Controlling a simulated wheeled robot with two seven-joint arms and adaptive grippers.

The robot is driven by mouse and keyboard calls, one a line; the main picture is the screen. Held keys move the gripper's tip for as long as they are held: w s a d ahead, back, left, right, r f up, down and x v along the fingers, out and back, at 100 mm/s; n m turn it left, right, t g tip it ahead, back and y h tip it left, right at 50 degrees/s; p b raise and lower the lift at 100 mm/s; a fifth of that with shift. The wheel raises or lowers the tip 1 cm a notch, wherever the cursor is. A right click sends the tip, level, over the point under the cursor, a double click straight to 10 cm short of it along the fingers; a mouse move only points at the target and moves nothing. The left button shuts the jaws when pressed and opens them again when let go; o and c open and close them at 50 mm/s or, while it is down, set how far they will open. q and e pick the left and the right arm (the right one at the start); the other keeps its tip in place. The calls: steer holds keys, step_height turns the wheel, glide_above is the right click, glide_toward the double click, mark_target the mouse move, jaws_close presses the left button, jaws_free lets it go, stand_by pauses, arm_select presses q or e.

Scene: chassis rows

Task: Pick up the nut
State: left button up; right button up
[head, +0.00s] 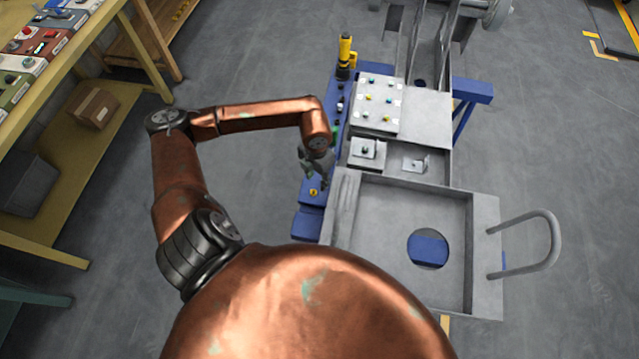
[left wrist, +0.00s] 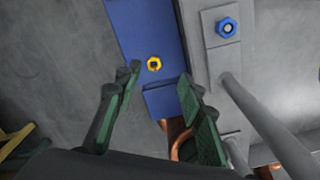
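A yellow nut (head: 314,191) with a dark centre lies on the blue beam (head: 308,222), left of the grey chassis tray. It also shows in the left wrist view (left wrist: 154,64), beyond the fingertips and between their lines. My left gripper (head: 317,170) is just above the nut in the head view. In the left wrist view its two green-padded fingers (left wrist: 160,80) are spread wide, with nothing between them. My right gripper is in neither view.
A blue nut (left wrist: 227,27) sits on a grey plate in the left wrist view, near grey rods (left wrist: 268,125). The grey chassis tray (head: 400,195) has raised walls and a handle (head: 552,240). A yellow-black tool (head: 345,55) stands at the beam's far end.

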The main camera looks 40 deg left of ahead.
mark_target(314, 193)
arm_select(q)
steer(key=shift+s+a+f+b, duration=0.1)
steer(key=shift+a+f+b, duration=0.1)
steer(key=shift+f, duration=0.7)
steer(key=shift+s+a+f+b, duration=0.1)
steer(key=shift+a+f, duration=0.05)
steer(key=shift+f, duration=0.75)
steer(key=f, duration=0.4)
steer(key=shift+s+a+f+b, duration=0.1)
steer(key=shift+s+b, duration=0.1)
steer(key=shift+b, duration=0.2)
steer(key=shift+c, duration=0.4)
jaws_close()
